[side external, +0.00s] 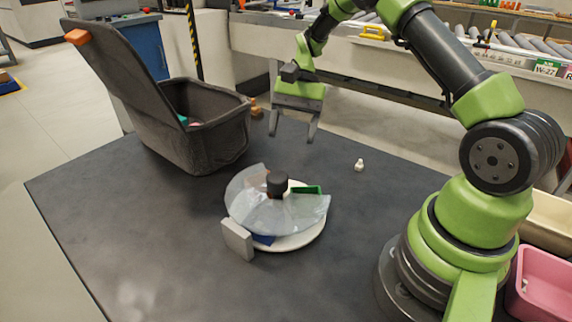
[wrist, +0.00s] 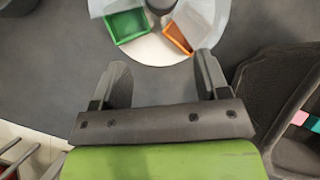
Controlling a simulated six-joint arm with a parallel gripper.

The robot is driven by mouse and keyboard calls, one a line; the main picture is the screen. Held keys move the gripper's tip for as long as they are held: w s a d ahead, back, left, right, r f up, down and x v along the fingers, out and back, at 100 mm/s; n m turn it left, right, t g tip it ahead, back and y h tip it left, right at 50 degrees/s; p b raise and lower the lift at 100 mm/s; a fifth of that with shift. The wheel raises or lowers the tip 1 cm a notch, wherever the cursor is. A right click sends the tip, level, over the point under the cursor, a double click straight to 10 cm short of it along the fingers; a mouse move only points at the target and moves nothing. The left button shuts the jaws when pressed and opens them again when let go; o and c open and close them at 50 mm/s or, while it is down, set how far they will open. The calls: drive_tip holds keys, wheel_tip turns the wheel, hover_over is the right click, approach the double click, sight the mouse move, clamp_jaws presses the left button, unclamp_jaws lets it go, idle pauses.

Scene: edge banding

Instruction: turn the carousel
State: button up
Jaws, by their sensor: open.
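The carousel (side external: 300,238) is a round white turntable on the dark table, with a black knob (side external: 277,183) at its centre. A clear cover (side external: 247,200) spans part of it. A green tray (side external: 308,190) and part of a blue tray (side external: 263,239) show on it. In the wrist view the carousel (wrist: 155,48) is at the top, with the green tray (wrist: 127,26) and an orange tray (wrist: 180,38). My gripper (side external: 292,138) is open and empty, raised above the table behind the carousel. Its two fingers also show in the wrist view (wrist: 163,75), pointing toward the carousel.
A grey block (side external: 237,239) stands at the carousel's front left edge. A dark bin (side external: 205,135) with a raised lid stands at back left. A small white piece (side external: 359,165) lies right of the carousel. A pink bin (side external: 545,285) is at far right. The table's front left is clear.

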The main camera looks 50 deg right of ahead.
sight(277, 176)
drive_tip(key=w+a+r+n+g+h, duration=0.15)
drive_tip(key=a+r+n+h, duration=0.25)
drive_tip(key=a+n+h, duration=0.5)
drive_tip(key=s+f+y, duration=0.1)
drive_tip(key=f, duration=0.2)
drive_tip(key=s+f+n+y, duration=0.1)
drive_tip(key=f, duration=0.2)
drive_tip(key=s+f+n+g, duration=0.1)
drive_tip(key=s+f, duration=0.1)
drive_tip(key=f, duration=0.1)
drive_tip(key=shift+s+d+f+y, duration=0.1)
drive_tip(key=shift+d+f+y, duration=0.05)
drive_tip(key=shift+d+y, duration=0.2)
drive_tip(key=c, duration=1.3)
drive_tip(key=shift+o, duration=0.2)
drive_tip(key=shift+n, duration=0.7)
drive_tip(key=shift+n+t+h, duration=0.25)
drive_tip(key=shift+n+h, duration=0.6)
drive_tip(key=shift+n, duration=0.85)
drive_tip(key=shift+n+t+h, duration=0.4)
drive_tip(key=shift+n+h, duration=0.2)
drive_tip(key=shift+n, duration=1.9)
